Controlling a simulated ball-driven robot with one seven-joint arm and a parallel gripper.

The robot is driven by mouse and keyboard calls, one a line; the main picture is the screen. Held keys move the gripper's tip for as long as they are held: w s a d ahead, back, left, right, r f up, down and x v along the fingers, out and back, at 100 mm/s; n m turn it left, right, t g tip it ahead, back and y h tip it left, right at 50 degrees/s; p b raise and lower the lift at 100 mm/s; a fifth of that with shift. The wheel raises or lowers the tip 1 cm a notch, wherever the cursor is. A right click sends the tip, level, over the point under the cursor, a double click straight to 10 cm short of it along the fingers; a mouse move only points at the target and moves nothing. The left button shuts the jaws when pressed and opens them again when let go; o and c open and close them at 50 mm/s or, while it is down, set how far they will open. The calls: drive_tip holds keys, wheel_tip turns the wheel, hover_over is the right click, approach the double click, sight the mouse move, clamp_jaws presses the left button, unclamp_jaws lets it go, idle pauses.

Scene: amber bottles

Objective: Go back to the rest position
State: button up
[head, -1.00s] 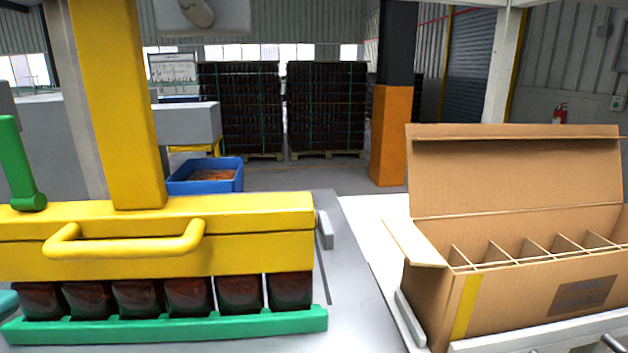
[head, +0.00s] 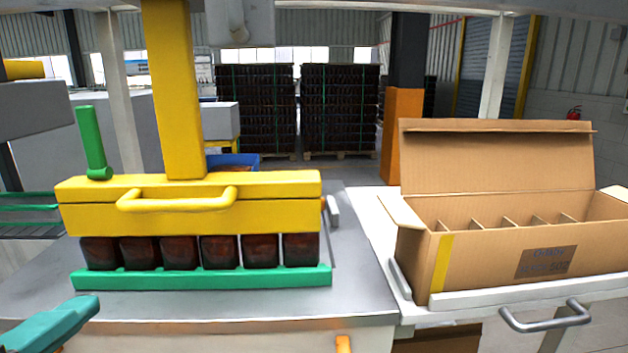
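A teal part at the lower left edge of the head view looks like my gripper (head: 62,322). It is cut off by the frame, and I cannot make out two fingers or anything held. It is in front of and left of the green rail (head: 205,278), apart from it. A row of several amber bottles (head: 220,252) stands on this rail under a yellow head (head: 270,205) with a yellow handle (head: 178,203). Their upper parts are hidden by the head. A green lever (head: 92,140) stands upright at the head's left end.
An open cardboard carton (head: 480,260) with dividers stands on a white table (head: 375,215) to the right; its cells look empty from here. A metal handle (head: 547,320) sticks out in front. A blue bin (head: 235,160) and bottle pallets (head: 340,105) are behind. The grey worktop (head: 230,308) is clear in front.

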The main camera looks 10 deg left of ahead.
drive_tip(key=w+d+f+n+g+h+p, duration=0.1)
drive_tip(key=w+d+f+n+g+h, duration=0.1)
drive_tip(key=w+d+f, duration=0.5)
drive_tip(key=w+d+f+n+g+h, duration=0.1)
drive_tip(key=w+d+f+n, duration=0.25)
drive_tip(key=d+f, duration=0.35)
drive_tip(key=w+d+f+n+g+h+p, duration=0.1)
drive_tip(key=d+f+n+g+h, duration=0.15)
drive_tip(key=d+f, duration=0.95)
drive_tip(key=s+d+f+n+g+p, duration=0.25)
drive_tip(key=s+d+f+g, duration=0.3)
drive_tip(key=d+f, duration=0.55)
drive_tip(key=s+d+f+n+g+y, duration=0.1)
drive_tip(key=s+d+f, duration=0.1)
drive_tip(key=s+d, duration=0.3)
drive_tip(key=s+d+f+n+g+y, duration=0.1)
drive_tip(key=s+d, duration=0.4)
drive_tip(key=s, duration=0.6)
wheel_tip(320, 180, down, 3)
drive_tip(key=shift+d+r+n+g, duration=0.2)
drive_tip(key=shift+d+n+g, duration=0.15)
drive_tip(key=shift+n, duration=0.3)
drive_tip(key=shift+w, duration=0.1)
